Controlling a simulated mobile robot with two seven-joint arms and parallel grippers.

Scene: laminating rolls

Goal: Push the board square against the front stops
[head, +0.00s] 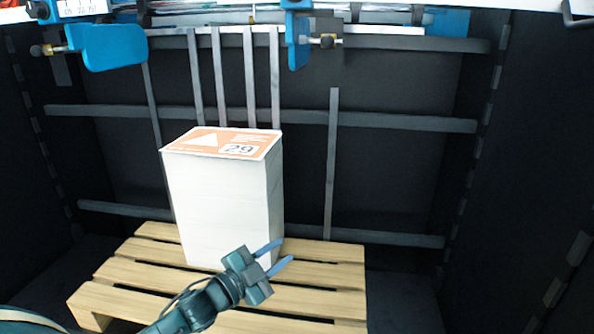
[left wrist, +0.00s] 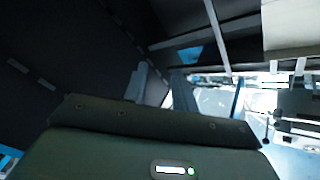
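A tall white stack of board (head: 222,205) stands upright on a wooden pallet (head: 318,275). Its top sheet has an orange label with a white triangle and the number 29. Several upright grey bars (head: 250,80) stand behind the stack; I cannot tell whether it touches them. My left gripper (head: 287,250) is in front of the stack's lower right corner, its two blue fingers apart with nothing visible between them. I cannot tell whether a finger touches the stack. The left wrist view shows mostly the dark gripper housing (left wrist: 140,150), with no clear view of the board. My right gripper is out of view.
Blue clamp-like parts with knobs (head: 112,47) (head: 298,40) hang above the stack. Horizontal grey rails (head: 400,122) cross the dark back wall. Dark side walls close in the bay. The pallet's right part is bare, and another upright bar (head: 332,165) stands behind it.

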